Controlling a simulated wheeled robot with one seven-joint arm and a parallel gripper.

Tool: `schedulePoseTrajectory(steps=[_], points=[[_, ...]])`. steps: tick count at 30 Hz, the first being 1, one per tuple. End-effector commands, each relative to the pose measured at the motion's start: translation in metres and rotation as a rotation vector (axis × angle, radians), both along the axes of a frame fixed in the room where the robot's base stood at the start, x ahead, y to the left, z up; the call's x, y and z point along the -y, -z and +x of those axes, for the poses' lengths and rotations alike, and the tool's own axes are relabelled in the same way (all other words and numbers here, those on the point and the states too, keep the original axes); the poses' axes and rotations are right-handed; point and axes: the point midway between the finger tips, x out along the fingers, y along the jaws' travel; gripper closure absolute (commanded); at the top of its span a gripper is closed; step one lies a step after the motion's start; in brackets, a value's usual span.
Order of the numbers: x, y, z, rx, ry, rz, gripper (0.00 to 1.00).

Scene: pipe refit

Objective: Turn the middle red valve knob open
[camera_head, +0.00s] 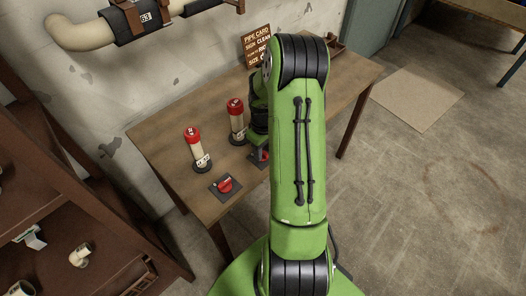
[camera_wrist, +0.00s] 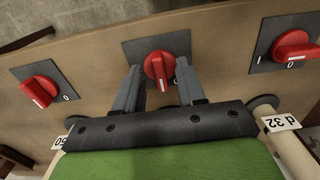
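The middle red valve knob (camera_wrist: 157,66) sits on a dark square plate in the wrist view, its long handle pointing toward the bottom of the picture. A "0" mark shows at its right. My gripper (camera_wrist: 159,69) is open, with one finger on each side of this knob and gaps visible between fingers and knob. Whether the fingertips touch the plate, I cannot tell. Two other red knobs flank it, one at left (camera_wrist: 40,91) and one at right (camera_wrist: 294,46). In the head view, the middle knob (camera_head: 262,157) is partly hidden by my arm.
Two pale capped cylinders, one at left (camera_head: 195,150) and one closer to my arm (camera_head: 236,122), stand on the wooden table (camera_head: 165,128) near the knobs. A pipe (camera_head: 88,34) runs along the wall. A brown shelf (camera_head: 70,190) stands at left. Floor at right is clear.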

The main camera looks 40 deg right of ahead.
Motion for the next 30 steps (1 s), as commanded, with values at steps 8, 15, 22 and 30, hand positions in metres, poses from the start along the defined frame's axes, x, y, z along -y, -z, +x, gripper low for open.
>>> schedulePoseTrajectory(steps=[8,15,22,30], points=[[0.0002,0.0018,-0.0002,0.0,0.0,0.0,0.62],[0.0002,0.0016,-0.0002,0.0,0.001,-0.001,0.99],[0.0002,0.0015,-0.0002,0.0,0.003,-0.001,1.0],[0.0003,0.0012,-0.0005,-0.001,0.074,-0.002,1.0]])
